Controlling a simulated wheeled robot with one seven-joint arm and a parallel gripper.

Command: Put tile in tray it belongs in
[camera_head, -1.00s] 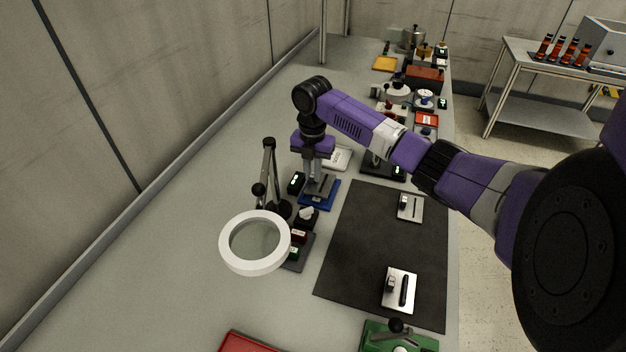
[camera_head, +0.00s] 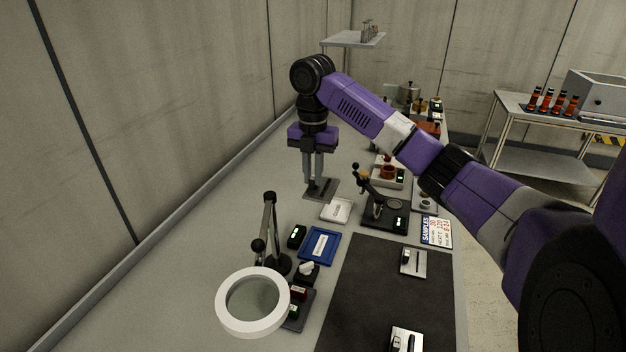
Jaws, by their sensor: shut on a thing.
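My gripper (camera_head: 319,183) points down and is shut on a grey tile (camera_head: 328,188), over the bench behind the white tray. I cannot tell whether the tile touches the bench. The blue tray (camera_head: 333,249) lies nearer, with a pale label strip and no tile in it. The white tray (camera_head: 337,210) lies between the blue tray and my gripper. Two more light tiles with dark fittings lie on the black mat: a farther tile (camera_head: 419,268) and a nearer tile (camera_head: 400,345), cut by the picture's bottom edge.
A ring magnifier (camera_head: 224,318) on a jointed stand rises at the front left. A black device (camera_head: 385,220) with a lever stands right of the white tray. Small boxes (camera_head: 297,236) sit beside the blue tray. The bench along the left wall is clear.

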